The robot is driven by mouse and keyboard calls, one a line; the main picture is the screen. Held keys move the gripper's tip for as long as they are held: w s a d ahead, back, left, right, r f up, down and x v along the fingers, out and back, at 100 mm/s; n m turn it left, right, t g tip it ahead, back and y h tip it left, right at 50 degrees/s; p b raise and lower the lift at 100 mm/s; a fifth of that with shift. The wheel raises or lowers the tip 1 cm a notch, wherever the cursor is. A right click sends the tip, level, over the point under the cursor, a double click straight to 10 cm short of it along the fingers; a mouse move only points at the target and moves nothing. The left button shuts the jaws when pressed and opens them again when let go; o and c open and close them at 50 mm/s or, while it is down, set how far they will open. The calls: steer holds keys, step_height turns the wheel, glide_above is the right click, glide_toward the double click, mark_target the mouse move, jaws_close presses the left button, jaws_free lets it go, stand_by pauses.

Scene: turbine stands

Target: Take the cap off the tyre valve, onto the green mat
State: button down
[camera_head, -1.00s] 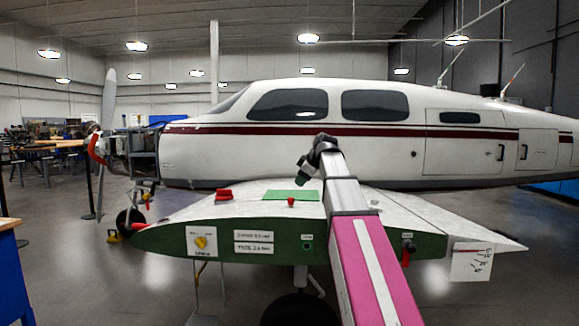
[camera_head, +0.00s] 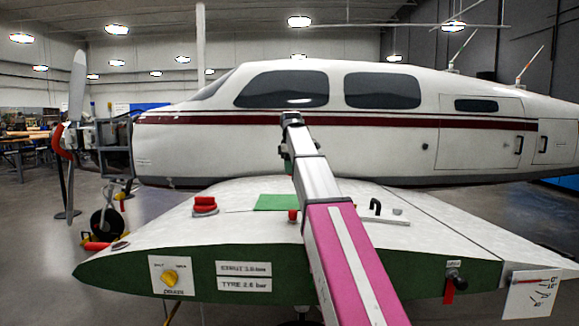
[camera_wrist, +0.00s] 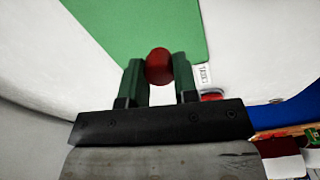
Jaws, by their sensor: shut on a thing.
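The round red cap (camera_wrist: 159,66) is between the two green fingertips of my gripper (camera_wrist: 158,75) in the wrist view. My gripper is shut on it. The green mat (camera_wrist: 130,30) lies just beyond the cap in that view. In the head view, the mat (camera_head: 270,202) lies on the white wing top, with a small red knob-like thing (camera_head: 293,215) at its front right, beside my arm. This looks like the same cap. My fingers are hidden behind my arm there, and the valve under the cap cannot be made out.
A larger red object (camera_head: 205,206) sits left of the mat. A black hook (camera_head: 375,207) stands to the right of my arm. The green front edge of the wing carries a yellow knob (camera_head: 171,277), pressure labels (camera_head: 243,276) and a lever (camera_head: 455,280). The white fuselage (camera_head: 400,150) stands behind.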

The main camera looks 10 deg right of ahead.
mark_target(291, 175)
steer(key=shift+f, duration=5.75)
steer(key=c, duration=0.6)
jaws_free()
steer(key=shift+c, duration=0.2)
steer(key=shift+r, duration=3.55)
